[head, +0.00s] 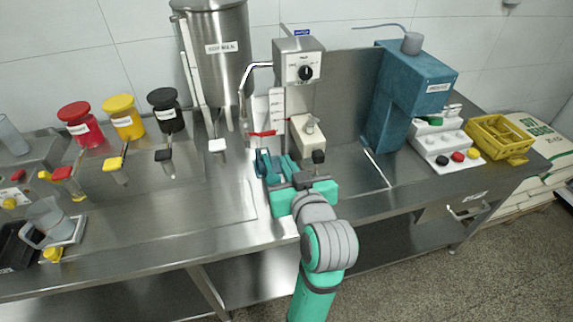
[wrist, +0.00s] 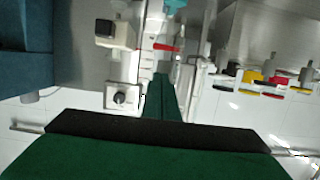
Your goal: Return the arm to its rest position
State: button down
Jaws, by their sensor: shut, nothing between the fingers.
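My arm, in green and grey, reaches up from the bottom middle of the head view. My gripper (head: 275,165) is over the steel bench, in front of the white-and-grey control box (head: 300,68) and beside a cream block (head: 308,135). In the wrist view my gripper's green fingers (wrist: 162,82) are together with nothing held between them. The control box with its black dial also shows in the wrist view (wrist: 122,96). A red-handled lever (head: 262,133) is close behind the fingers.
Red (head: 80,124), yellow (head: 123,117) and black (head: 165,111) capped containers stand left of a steel hopper (head: 213,60). A blue machine (head: 405,90), a button panel (head: 441,143) and a yellow basket (head: 499,138) are at right. Bare bench (head: 190,217) lies left of my arm.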

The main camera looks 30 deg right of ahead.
jog(key=s+a+f, duration=0.3)
jog(key=a+f, duration=0.1)
jog(key=f, duration=0.3)
jog(key=s+a+f, duration=0.4)
jog(key=f, duration=0.4)
jog(key=s+a+f, duration=0.3)
jog(key=a+f, duration=0.1)
jog(key=f, duration=0.3)
jog(key=s+a+f+n+y, duration=0.1)
jog(key=s+a+f, duration=0.1)
jog(key=s+a, duration=0.4)
jog(key=s+a+f+n+y, duration=0.1)
jog(key=s+a, duration=0.5)
jog(key=s, duration=1)
jog(key=shift+s+f+n+t+y, duration=0.3)
jog(key=shift+f+y, duration=0.15)
jog(key=shift+y, duration=0.25)
